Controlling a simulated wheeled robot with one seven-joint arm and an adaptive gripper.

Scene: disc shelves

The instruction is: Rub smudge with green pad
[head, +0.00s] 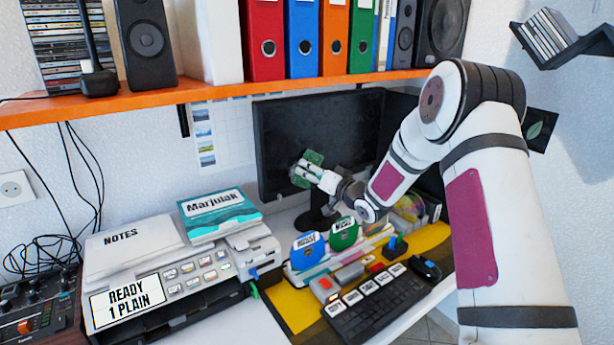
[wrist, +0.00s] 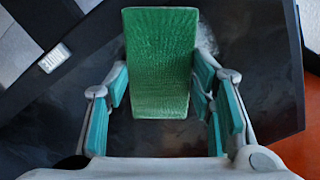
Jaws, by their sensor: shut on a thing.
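The green pad (wrist: 160,65) is a textured rectangular block between the two fingers of my gripper (wrist: 162,95) in the wrist view. My gripper is shut on it, with the pad's far end reaching out past the fingertips. A faint whitish smudge (wrist: 208,38) shows on the dark screen just right of the pad's far end, partly hidden by the pad. In the head view my gripper (head: 308,170) is in front of the black monitor (head: 285,125), at its lower middle. I cannot tell whether the pad touches the screen.
An orange shelf (head: 170,97) with binders and speakers runs above the monitor.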

